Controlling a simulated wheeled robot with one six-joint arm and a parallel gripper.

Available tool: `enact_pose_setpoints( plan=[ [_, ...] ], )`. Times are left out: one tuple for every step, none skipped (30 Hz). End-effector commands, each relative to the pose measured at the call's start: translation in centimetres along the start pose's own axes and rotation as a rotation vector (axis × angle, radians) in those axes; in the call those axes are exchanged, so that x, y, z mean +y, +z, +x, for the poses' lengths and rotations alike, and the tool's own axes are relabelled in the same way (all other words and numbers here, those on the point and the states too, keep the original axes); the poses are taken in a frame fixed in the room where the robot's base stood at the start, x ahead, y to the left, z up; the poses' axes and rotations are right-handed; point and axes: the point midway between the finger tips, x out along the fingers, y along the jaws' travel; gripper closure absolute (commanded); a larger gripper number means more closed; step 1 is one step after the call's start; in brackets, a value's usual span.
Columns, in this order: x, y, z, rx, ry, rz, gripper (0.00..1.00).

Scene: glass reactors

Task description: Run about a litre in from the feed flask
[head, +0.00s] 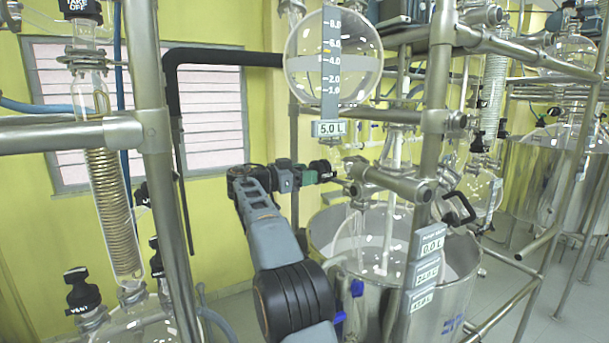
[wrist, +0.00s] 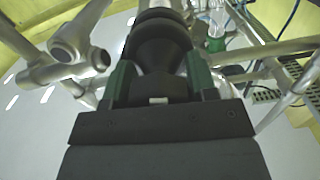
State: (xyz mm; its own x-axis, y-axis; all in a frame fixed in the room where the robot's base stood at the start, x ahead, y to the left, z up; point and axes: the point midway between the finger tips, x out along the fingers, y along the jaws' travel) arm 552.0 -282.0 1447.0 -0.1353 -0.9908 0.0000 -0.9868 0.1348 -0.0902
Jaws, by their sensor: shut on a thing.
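The feed flask (head: 300,72) is a round clear glass globe at the top middle of the head view. A scale strip (head: 331,60) runs down its front, and its sign (head: 329,128) reads 5.0 L. My gripper (head: 315,171) is below the flask, at the valve under it. In the wrist view its two green fingers (wrist: 160,85) are shut on a black valve knob (wrist: 158,45), one finger on each side. The reactor (head: 455,290) stands below right, a glass vessel in a steel pot. Its top display (head: 432,244) reads 0.0 L.
Steel frame posts (head: 150,120) stand left and right of my arm, with a clamped crossbar (head: 390,182) close to the gripper. A glass coil condenser (head: 110,200) and black-capped glassware are at the left. More reactors (head: 550,165) stand at the right.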

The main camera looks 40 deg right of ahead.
Motion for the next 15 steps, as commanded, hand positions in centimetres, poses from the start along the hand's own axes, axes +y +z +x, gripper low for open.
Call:
enact_pose_setpoints(
  plan=[
    [0.0, -0.01, 0.0, 0.0, 0.0, -0.02, 0.71],
    [-0.01, -0.02, 0.0, 0.0, 0.0, -0.038, 0.71],
    [-0.01, -0.02, -0.01, 0.0, 0.0, -0.062, 0.71],
    [-0.01, -0.03, -0.01, 0.0, 0.0, -0.083, 0.71],
    [-0.02, -0.03, -0.01, 0.0, 0.0, -0.106, 0.71],
    [-0.02, -0.04, -0.01, 0.0, 0.0, -0.139, 0.71],
    [-0.03, -0.05, -0.01, 0.0, 0.0, -0.165, 0.71],
    [-0.03, -0.05, -0.01, 0.0, 0.0, -0.192, 0.71],
    [-0.04, -0.06, -0.01, 0.0, 0.0, -0.229, 0.71],
    [-0.04, -0.07, -0.01, 0.0, 0.0, -0.258, 0.71],
    [-0.05, -0.08, -0.01, 0.0, 0.0, -0.286, 0.71],
    [-0.06, -0.08, -0.01, 0.0, 0.0, -0.325, 0.71],
    [-0.06, -0.08, -0.01, 0.0, 0.0, -0.354, 0.71],
    [-0.07, -0.08, -0.01, 0.0, 0.0, -0.383, 0.71],
    [-0.07, -0.09, -0.01, 0.0, 0.0, -0.421, 0.71]
  ],
)
